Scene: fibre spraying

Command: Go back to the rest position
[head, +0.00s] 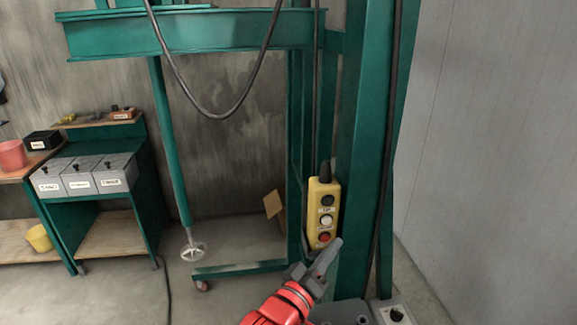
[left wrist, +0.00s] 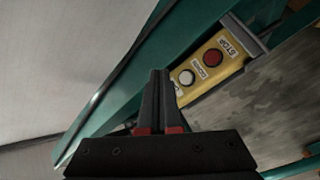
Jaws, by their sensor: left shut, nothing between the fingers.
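My left gripper (head: 328,258) comes up from the bottom of the head view on its red arm. Its fingers are together with nothing between them. In the picture its tip lies just below and right of a yellow button box (head: 324,212), close to the red button; I cannot tell whether they touch. The box hangs upright beside a green post and carries a dark, a white and a red button. The left wrist view shows the closed fingers (left wrist: 160,100) beside the box (left wrist: 205,70), with its STOP label. My right gripper is not in view.
A green frame with a thick post (head: 362,140) stands around the box. A black cable (head: 215,115) loops down from above. A green workbench (head: 75,215) with grey boxes stands at the left. A grey wall (head: 490,130) closes the right side. A grey control panel (head: 393,313) is at the bottom.

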